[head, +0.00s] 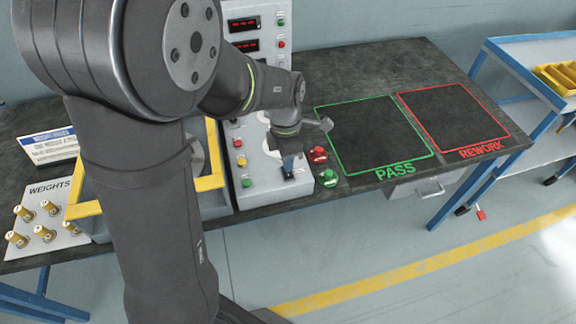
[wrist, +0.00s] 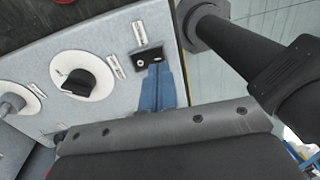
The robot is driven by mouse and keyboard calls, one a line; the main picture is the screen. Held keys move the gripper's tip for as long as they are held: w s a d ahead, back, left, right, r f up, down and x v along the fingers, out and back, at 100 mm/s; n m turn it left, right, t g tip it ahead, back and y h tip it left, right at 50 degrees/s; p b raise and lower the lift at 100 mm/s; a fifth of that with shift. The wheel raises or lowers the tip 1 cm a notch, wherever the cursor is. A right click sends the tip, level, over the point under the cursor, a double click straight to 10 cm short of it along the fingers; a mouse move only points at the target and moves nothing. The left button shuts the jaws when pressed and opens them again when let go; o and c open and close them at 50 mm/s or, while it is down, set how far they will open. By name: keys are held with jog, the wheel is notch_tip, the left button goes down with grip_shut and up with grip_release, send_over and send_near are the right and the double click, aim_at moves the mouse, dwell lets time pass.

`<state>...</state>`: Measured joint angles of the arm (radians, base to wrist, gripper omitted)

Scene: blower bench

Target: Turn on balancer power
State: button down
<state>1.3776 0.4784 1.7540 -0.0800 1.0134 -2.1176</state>
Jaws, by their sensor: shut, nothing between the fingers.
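The balancer's grey control panel (head: 262,172) stands on the bench in the middle of the head view. In the wrist view, its face shows a small black switch block (wrist: 142,58) with a pale round spot, set between two label strips. My gripper (head: 289,170) is over the lower right part of the panel. In the wrist view, the blue fingers of my gripper (wrist: 156,70) are shut together and empty. Their tips are right at the black block and overlap its lower edge in the picture; I cannot tell whether they touch. The fingers hide part of the block.
A white dial with a black knob (wrist: 82,78) is left of the fingers. Red and green buttons (head: 328,178) sit right of the panel. The green PASS area (head: 378,130) and red REWORK area (head: 455,110) are empty. Brass weights (head: 45,234) stand at left.

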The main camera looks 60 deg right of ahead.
jog(key=shift+s+f, duration=0.1)
jog(key=shift+f, duration=0.95)
jog(key=shift+a+f, duration=0.15)
jog(key=shift+f, duration=0.15)
jog(key=shift+w+d+r, duration=0.25)
jog(key=shift+w+d, duration=0.3)
jog(key=shift+d, duration=0.05)
jog(key=shift+r, duration=0.1)
notch_tip(320, 180, up, 14)
jog(key=w+d, duration=0.1)
jog(key=shift+d, duration=0.1)
